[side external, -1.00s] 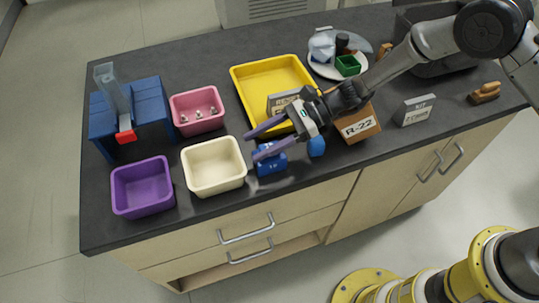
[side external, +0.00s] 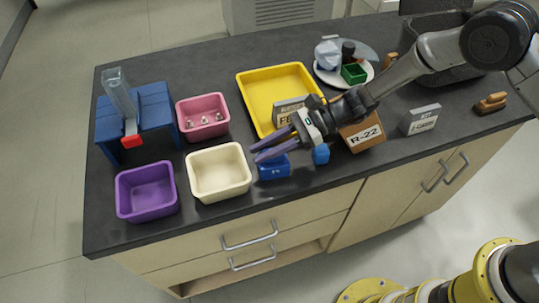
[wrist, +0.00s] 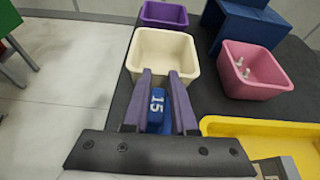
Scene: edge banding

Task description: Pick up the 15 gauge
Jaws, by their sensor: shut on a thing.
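The blue 15 gauge (wrist: 157,108) shows its white number between my two purple fingers in the wrist view. In the side view the blue block (side external: 274,168) sits at the fingertips, just right of the cream bin. My gripper (side external: 262,150) is shut on it, and the fingers hide part of its upper side. In the wrist view my gripper (wrist: 160,85) has a finger along each side of the block. I cannot tell whether the block is clear of the counter. A second blue block (side external: 321,154) stands to the right, below my wrist.
The cream bin (side external: 219,193) and purple bin (side external: 148,208) stand left, with a pink bin (side external: 206,132) behind. A yellow tray (side external: 258,90) lies behind my gripper. An R-22 box (side external: 368,141) and KIT box (side external: 421,120) stand right. The counter's front edge is close.

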